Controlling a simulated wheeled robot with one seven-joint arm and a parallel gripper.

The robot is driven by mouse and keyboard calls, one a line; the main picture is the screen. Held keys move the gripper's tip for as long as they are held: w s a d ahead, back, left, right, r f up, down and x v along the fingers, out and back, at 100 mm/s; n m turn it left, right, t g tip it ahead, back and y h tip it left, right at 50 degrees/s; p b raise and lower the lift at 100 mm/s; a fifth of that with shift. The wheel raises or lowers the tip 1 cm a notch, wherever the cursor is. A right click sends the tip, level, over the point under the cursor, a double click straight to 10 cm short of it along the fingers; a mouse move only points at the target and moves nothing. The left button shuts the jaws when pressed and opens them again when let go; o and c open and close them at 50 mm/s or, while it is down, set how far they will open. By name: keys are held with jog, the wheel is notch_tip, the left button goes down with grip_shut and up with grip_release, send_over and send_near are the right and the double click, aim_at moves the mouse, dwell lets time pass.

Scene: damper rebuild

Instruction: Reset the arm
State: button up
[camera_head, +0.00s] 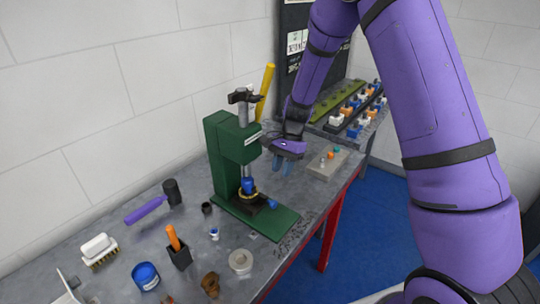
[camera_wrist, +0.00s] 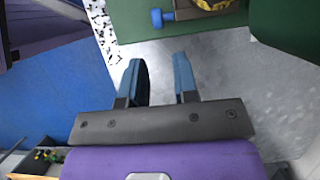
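My arm is purple and reaches over the workbench from the right in the head view. My gripper (camera_head: 284,161) is to the right of the green press (camera_head: 231,150), above the bench. In the wrist view my gripper (camera_wrist: 160,75) has two blue fingers standing apart, with only grey bench top seen between them. It is open and empty. The green press base (camera_wrist: 140,22) lies beyond the fingertips in the wrist view, apart from them.
The grey workbench (camera_head: 110,200) holds a purple-handled mallet (camera_head: 148,208), a white brush (camera_head: 97,249), a blue jar (camera_head: 145,275), a black holder (camera_head: 179,256) and a white ring (camera_head: 241,261). A small plate with coloured pegs (camera_head: 327,163) is right of my gripper. Blue floor lies right.

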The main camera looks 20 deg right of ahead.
jog(key=s+d+r+n+t, duration=0.1)
jog(key=s+r+n, duration=0.1)
jog(key=s+r, duration=0.35)
jog(key=s+d+r+n+t+h, duration=0.1)
jog(key=s+r+n, duration=0.1)
jog(key=r, duration=0.7)
jog(key=s+d+r+n+t, duration=0.1)
jog(key=s+r, duration=0.2)
jog(key=r, duration=0.4)
jog(key=s+d+r+n+t+h, duration=0.1)
jog(key=s+r+n, duration=0.1)
jog(key=s, duration=0.4)
jog(key=s+d+r+n+t, duration=0.2)
jog(key=s+r, duration=0.2)
jog(key=s, duration=0.3)
jog(key=s+d+r+n+t+h, duration=0.1)
jog(key=s+r, duration=0.2)
jog(key=s, duration=0.4)
jog(key=shift+d+n+t+h, duration=0.3)
jog(key=shift+d+n+t, duration=0.05)
jog(key=shift+n+t, duration=0.05)
